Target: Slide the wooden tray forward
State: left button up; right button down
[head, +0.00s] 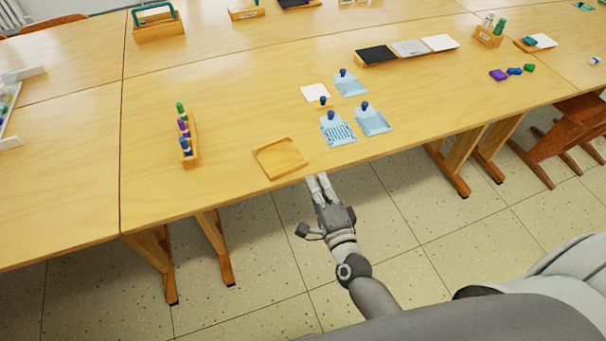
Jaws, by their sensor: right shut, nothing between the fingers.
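The wooden tray (281,158) is a small, square, shallow tray of light wood. It lies flat on the table near the front edge, slightly turned, and looks empty. My right gripper (318,178) is shut and empty. Its fingertips point away from me at the table's front edge, to the right of the tray and a little nearer to me, apart from it. I cannot tell its height against the table top. My left gripper is not in view.
Blue stamp-like pieces on light sheets (338,129) lie right of the tray. A wooden rack (188,136) with coloured bottles stands to the left. The table (240,110) is clear directly beyond the tray. Dark and white panels (408,48) lie farther back.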

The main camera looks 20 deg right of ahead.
aim_at(293, 168)
jog(key=shift+w+a, duration=1.4)
jog(key=shift+w, duration=0.3)
jog(key=shift+w+a, duration=0.85)
jog(key=shift+s+d, duration=0.1)
jog(key=shift+d, duration=0.05)
